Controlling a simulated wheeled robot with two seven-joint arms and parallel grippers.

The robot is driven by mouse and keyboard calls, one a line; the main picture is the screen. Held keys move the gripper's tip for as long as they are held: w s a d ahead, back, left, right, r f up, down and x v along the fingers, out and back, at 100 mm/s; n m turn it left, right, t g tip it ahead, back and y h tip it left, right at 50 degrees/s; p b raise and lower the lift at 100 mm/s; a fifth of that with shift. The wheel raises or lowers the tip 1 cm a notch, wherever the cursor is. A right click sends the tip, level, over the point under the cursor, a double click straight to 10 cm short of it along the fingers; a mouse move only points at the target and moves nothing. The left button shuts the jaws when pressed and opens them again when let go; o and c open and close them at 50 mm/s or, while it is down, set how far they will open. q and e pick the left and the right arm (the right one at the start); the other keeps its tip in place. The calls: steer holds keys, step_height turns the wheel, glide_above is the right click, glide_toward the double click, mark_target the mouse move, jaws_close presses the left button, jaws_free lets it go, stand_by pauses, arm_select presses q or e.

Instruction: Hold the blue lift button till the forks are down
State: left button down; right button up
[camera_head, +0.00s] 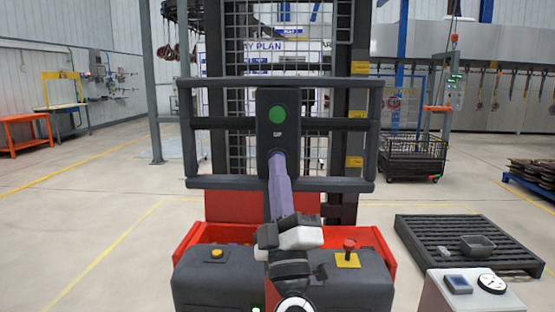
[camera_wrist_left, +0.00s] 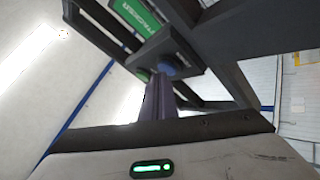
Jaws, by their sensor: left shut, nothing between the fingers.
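The dark control panel (camera_head: 263,122) stands upright on the lift truck's black frame, with a round green button (camera_head: 277,115) above a small light label. My left gripper (camera_head: 277,157) reaches up to the panel's lower part with its fingers shut and empty. It covers the spot below the label, so the blue button is hidden in the head view. In the left wrist view the blue button (camera_wrist_left: 169,66) shows right at the tips of my shut fingers (camera_wrist_left: 158,82). I cannot tell whether it is pressed in. The forks cannot be made out. My right gripper is not in view.
The truck's red body (camera_head: 205,236) carries a yellow button (camera_head: 216,253) and a red-knobbed lever (camera_head: 348,246). A dark pallet (camera_head: 425,254) with a small grey bin (camera_head: 477,245) lies to the right. A wire cart (camera_head: 415,158) stands behind it.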

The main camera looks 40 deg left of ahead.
arm_select(q)
steer(key=shift+s+d, duration=0.25)
steer(key=shift+s, duration=0.25)
steer(key=s+d, duration=0.1)
steer(key=s+p, duration=0.1)
steer(key=s+d, duration=0.1)
steer(key=s, duration=0.1)
steer(key=shift+s+d+p, duration=0.1)
steer(key=shift+d+p, duration=0.25)
stand_by(0.8)
